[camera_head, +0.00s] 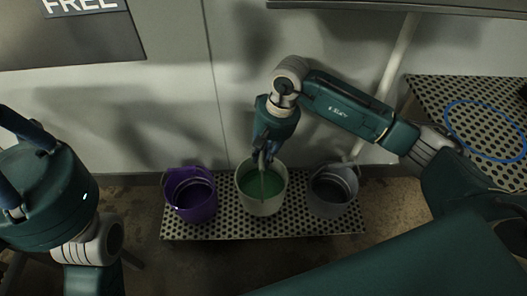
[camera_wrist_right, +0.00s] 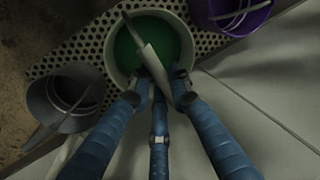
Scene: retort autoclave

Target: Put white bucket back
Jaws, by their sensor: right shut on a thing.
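The white bucket (camera_head: 263,205) stands on a perforated metal shelf (camera_head: 340,224), between a purple bucket and a grey bucket. It holds green liquid. My right gripper (camera_head: 264,160) reaches down from above at its back rim. In the right wrist view the white bucket (camera_wrist_right: 112,62) is at top centre, and the blue fingers of my right gripper (camera_wrist_right: 165,82) close on its light handle (camera_wrist_right: 143,45), which slants across the opening. My left arm is at the left edge of the head view; its blue fingers (camera_head: 10,160) are partly cut off, and their opening cannot be judged.
The purple bucket (camera_head: 191,194) stands left of the white bucket and the grey bucket (camera_head: 333,190) right of it, both on the same shelf. A wall is close behind. A higher perforated surface (camera_head: 460,95) with a blue ring (camera_head: 487,130) is at right.

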